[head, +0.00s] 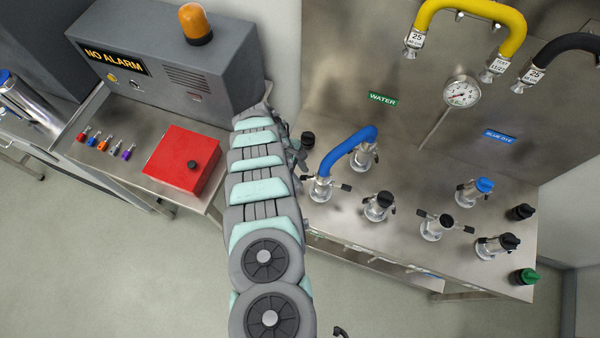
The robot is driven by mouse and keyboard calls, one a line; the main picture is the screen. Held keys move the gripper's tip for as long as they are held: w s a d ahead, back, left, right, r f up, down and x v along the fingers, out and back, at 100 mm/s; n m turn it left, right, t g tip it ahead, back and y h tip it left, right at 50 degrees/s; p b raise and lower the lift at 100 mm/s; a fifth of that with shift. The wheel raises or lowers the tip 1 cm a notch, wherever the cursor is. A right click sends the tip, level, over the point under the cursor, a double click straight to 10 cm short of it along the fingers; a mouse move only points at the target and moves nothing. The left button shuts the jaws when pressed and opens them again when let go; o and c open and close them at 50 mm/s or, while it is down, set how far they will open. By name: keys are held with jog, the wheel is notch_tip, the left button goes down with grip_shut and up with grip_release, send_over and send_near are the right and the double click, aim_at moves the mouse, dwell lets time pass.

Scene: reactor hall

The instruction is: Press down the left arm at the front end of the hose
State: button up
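A blue hose (347,147) arches between two metal couplings on the steel bench. Its front end sits on the nearer coupling (320,190), and its back end on the coupling (365,156) behind it. The front coupling's right arm (343,187) has a black tip and sticks out roughly level. Its left side lies against the edge of my arm in the picture, so the left arm's position cannot be made out. My arm runs up the middle of the view and bends down at its far end.
A gauge (462,92) and a yellow hose (470,10) are on the back panel. A red box (183,160) and grey alarm cabinet (170,60) stand left.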

grip_shut()
dwell(0.3)
